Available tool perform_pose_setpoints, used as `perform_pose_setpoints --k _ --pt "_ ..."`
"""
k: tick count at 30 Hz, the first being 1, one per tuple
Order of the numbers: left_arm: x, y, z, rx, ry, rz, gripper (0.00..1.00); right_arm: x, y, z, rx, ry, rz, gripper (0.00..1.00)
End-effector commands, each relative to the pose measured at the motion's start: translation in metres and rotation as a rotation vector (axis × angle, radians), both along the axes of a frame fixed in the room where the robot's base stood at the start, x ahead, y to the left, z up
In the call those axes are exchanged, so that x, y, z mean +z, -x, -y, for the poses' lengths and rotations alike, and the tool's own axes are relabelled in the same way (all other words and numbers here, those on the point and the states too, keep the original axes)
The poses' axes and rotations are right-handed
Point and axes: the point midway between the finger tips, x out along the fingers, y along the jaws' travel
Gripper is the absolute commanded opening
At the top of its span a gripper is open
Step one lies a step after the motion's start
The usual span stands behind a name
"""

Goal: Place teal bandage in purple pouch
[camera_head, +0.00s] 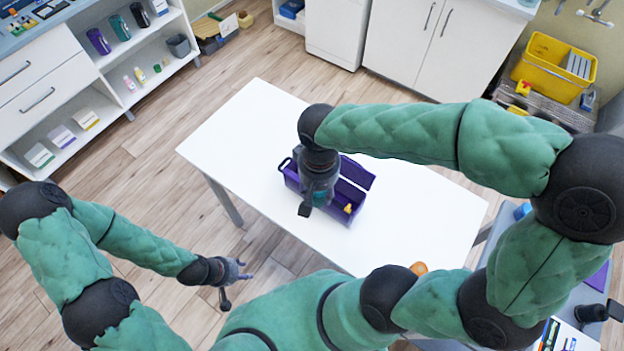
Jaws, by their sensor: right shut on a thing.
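The purple pouch (355,172) lies open on the white table, its flap raised toward the back right. My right gripper (312,205) reaches down from above into the middle of the pouch and is shut on the teal bandage (321,199). Only a small teal patch of the bandage shows at the fingers, and whether it touches the pouch floor is hidden. My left gripper (234,285) is open and empty, low in front of the table's left side.
A small yellow item (348,208) sits in the pouch's right end. The white table (245,125) is otherwise mostly clear. An orange round thing (418,268) shows near its front right edge. Shelves (150,60) stand at the left and a yellow bin (555,70) at the back right.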

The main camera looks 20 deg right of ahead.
Motion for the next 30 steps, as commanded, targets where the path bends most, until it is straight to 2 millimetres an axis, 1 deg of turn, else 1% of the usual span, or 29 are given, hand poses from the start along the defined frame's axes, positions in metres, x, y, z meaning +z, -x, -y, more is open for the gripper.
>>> perform_pose_setpoints --k 2,5,17,18,21,25,30 --pt "-0.001 0.001 0.000 0.000 0.000 -0.001 0.40 0.000 0.001 0.000 -0.003 -0.001 0.001 0.11" --pt "-0.004 0.001 0.000 -0.001 0.000 -0.002 0.40 -0.005 -0.007 0.004 -0.006 0.000 -0.002 0.11" --pt "-0.026 0.001 0.000 0.000 0.000 -0.001 0.40 -0.044 -0.085 0.030 -0.007 -0.001 -0.003 0.11" --pt "-0.029 0.001 0.000 0.000 0.000 -0.001 0.40 -0.052 -0.090 0.031 -0.005 -0.001 -0.004 0.11" --pt "-0.035 0.001 0.000 0.000 0.000 -0.001 0.40 -0.069 -0.102 0.035 -0.004 0.000 -0.003 0.11" --pt "-0.039 0.001 0.000 0.000 0.000 -0.001 0.40 -0.083 -0.115 0.039 -0.005 -0.001 -0.002 0.11" --pt "-0.041 0.000 0.000 0.000 0.000 -0.001 0.40 -0.090 -0.121 0.041 -0.003 -0.001 0.000 0.11"
